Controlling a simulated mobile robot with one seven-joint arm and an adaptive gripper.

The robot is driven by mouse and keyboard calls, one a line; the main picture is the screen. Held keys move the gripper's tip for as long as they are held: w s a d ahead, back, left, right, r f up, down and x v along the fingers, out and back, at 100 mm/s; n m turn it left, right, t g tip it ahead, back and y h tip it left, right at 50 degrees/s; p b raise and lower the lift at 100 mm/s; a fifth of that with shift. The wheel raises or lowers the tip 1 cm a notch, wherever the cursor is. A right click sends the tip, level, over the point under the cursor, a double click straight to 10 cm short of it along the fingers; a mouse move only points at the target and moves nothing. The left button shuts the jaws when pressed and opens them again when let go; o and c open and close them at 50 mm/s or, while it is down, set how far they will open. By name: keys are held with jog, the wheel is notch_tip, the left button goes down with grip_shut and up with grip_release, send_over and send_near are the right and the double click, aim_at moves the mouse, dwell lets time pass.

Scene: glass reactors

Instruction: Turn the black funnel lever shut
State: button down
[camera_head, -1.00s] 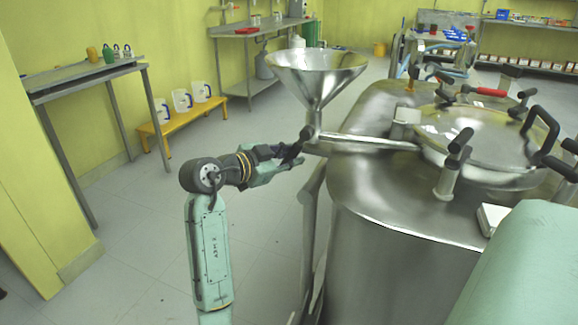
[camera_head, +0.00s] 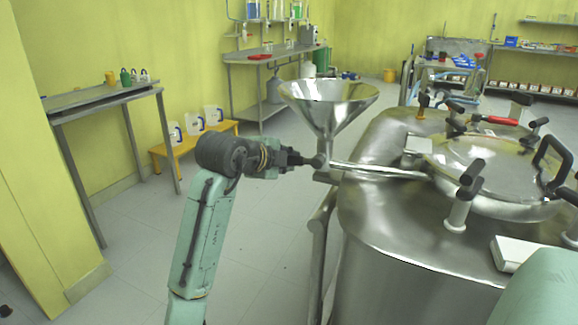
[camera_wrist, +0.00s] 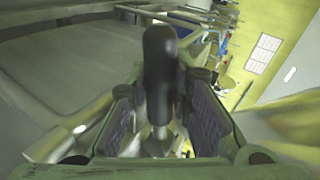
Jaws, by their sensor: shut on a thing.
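The steel funnel (camera_head: 328,104) stands at the left side of the reactor, its stem meeting a horizontal steel pipe (camera_head: 378,170). My gripper (camera_head: 312,160) is at the bottom of the funnel stem, left of the pipe. In the head view the lever cannot be told apart from the dark gripper. In the wrist view the black funnel lever (camera_wrist: 159,70) stands between the two green fingers with dark pads, and my gripper (camera_wrist: 160,118) is shut on it. The metal valve part below the lever shows only in part.
A yellow bench (camera_head: 190,146) with clear jugs and a grey table (camera_head: 100,102) stand at the left. The floor left of my arm is clear.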

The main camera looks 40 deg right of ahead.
jog(key=shift+r+m+t, duration=0.6)
jog(key=shift+r, duration=0.05)
jog(key=c, duration=1.4)
grip_release()
jog(key=shift+c, duration=0.2)
jog(key=v, duration=1.2)
jog(key=shift+r, duration=0.25)
